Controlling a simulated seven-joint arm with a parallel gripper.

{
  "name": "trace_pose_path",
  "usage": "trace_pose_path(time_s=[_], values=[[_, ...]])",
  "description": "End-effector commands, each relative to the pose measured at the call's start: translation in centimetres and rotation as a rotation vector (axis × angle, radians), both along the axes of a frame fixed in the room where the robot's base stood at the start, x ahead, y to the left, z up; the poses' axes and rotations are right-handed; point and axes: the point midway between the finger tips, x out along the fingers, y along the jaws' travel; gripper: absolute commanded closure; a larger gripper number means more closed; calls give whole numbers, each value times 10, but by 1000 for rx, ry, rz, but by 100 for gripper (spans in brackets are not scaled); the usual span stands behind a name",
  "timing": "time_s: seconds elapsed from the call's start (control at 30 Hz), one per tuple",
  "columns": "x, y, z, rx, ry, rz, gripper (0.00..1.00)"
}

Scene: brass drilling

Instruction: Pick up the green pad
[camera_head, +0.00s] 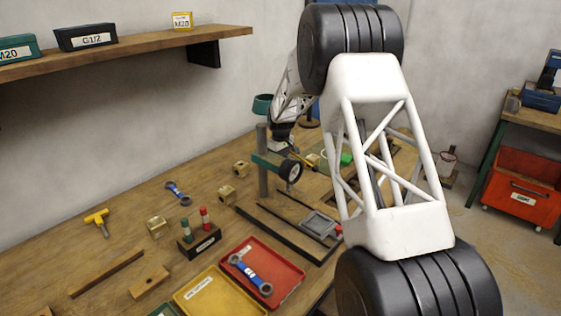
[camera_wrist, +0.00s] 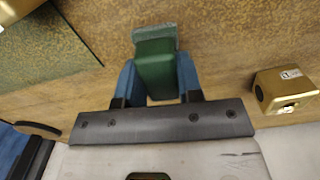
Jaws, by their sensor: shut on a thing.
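The green pad (camera_wrist: 154,68), a dark green block with a paler grey-green strip along its far end, is in the upper middle of the wrist view. My gripper (camera_wrist: 156,80) has its two blue fingers on either side of the pad, shut on it. The pad's underside is hidden, and I cannot tell whether it touches the wooden bench below. In the head view my arm reaches over the far part of the bench, and I cannot make out the fingers or the held pad clearly there.
A brass block (camera_wrist: 284,90) lies right of my gripper in the wrist view. A dark green surface (camera_wrist: 40,50) is at upper left. In the head view, a red tray (camera_head: 285,268), a yellow tray (camera_head: 222,296) and a drill stand (camera_head: 262,165) occupy the bench.

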Motion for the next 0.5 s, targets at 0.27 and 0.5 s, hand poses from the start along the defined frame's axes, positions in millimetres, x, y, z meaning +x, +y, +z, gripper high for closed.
trace_pose_path(time_s=[0.27,0.5], values=[[1,0,33,0,-4,0,90],[0,0,68,1,-2,0,90]])
